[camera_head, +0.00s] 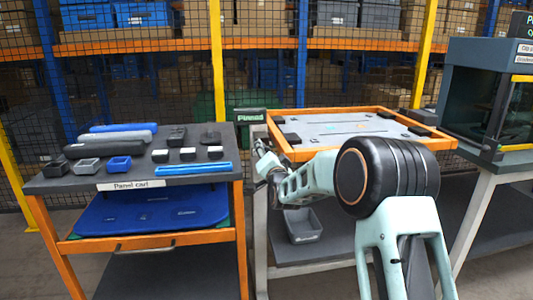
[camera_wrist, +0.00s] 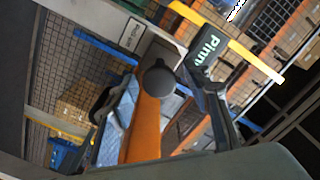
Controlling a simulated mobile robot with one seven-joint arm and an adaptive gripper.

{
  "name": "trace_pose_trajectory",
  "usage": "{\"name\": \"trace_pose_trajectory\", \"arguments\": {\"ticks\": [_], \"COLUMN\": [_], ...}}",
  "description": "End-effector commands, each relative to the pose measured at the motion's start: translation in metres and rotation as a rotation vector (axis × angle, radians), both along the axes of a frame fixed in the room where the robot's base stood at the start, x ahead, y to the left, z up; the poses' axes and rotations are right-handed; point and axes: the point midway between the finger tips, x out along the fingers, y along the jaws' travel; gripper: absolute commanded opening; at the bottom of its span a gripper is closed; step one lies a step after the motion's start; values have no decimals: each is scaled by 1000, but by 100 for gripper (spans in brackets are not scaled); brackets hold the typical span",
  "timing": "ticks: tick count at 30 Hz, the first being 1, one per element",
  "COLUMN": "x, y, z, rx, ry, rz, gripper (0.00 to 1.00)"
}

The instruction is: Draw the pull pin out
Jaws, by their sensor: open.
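In the wrist view a dark round knob (camera_wrist: 158,82), which looks like the head of the pull pin, lies between the two dark fingers of my gripper (camera_wrist: 156,98). The fingers are apart, and I see no contact with the knob. An orange frame side (camera_wrist: 145,128) runs behind the knob. In the head view my gripper (camera_head: 262,158) is small, at the left edge of the orange-framed panel (camera_head: 350,150). The pin cannot be made out there. Its shaft is hidden in both views.
A "Pinned" sign (camera_head: 250,116) stands behind my gripper; it also shows in the wrist view (camera_wrist: 208,50). The panel cart (camera_head: 140,178) with several blocks and bars stands left. A grey bin (camera_head: 303,226) sits below. A dark cabinet (camera_head: 490,100) stands right. Mesh fencing closes the back.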

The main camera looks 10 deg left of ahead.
Motion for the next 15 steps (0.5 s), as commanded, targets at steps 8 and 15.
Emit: {"name": "trace_pose_trajectory", "arguments": {"ticks": [8, 15], "x": [0, 0], "y": [0, 0], "z": [0, 0], "rx": [0, 0], "ry": [0, 0], "rz": [0, 0], "gripper": [30, 3]}}
